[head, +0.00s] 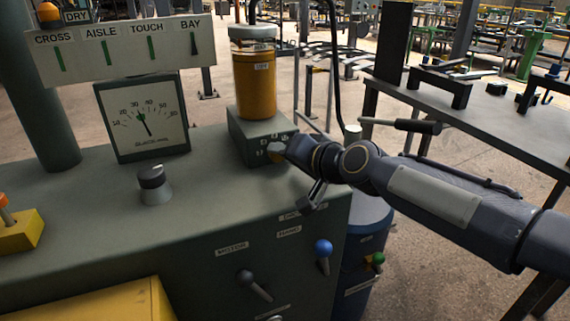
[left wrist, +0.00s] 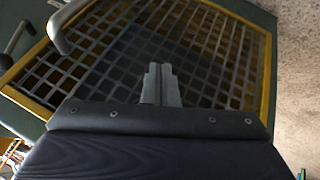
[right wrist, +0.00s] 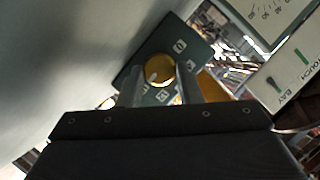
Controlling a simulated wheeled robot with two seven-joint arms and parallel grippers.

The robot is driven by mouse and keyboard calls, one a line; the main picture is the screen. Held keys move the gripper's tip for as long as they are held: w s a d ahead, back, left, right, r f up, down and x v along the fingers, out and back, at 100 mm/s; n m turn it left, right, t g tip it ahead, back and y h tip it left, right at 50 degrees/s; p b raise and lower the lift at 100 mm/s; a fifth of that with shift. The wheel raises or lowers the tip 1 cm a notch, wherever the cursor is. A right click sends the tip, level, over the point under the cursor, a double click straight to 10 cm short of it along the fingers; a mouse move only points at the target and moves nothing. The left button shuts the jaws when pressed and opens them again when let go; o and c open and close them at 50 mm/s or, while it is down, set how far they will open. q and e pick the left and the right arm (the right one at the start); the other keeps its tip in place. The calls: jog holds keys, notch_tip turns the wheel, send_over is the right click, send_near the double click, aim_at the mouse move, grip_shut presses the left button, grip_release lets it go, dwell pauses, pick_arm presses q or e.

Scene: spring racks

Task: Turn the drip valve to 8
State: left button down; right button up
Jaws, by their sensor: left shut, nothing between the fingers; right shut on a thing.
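The drip valve is a round brass knob (right wrist: 160,66) on the dark green box (head: 247,133) under the amber oil jar (head: 256,82). White number labels ring the knob. The fingers of my right gripper (head: 286,151) are shut on the knob, one on each side, as the right wrist view shows. The knob is mostly hidden by the gripper in the head view. A pale mark shows on its face, but I cannot tell which number it points to. My left gripper (left wrist: 161,82) is shut and empty above a mesh guard; it is out of the head view.
The mesh guard (left wrist: 262,85) has a yellow frame. A grey table (head: 500,125) stands at right.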

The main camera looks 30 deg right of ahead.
dwell(0.3)
jog(key=o, duration=0.7)
jog(key=p+v, duration=0.2)
jog(key=v, duration=0.5)
jog(key=shift+d+r, duration=0.1)
jog(key=shift+s, duration=0.35)
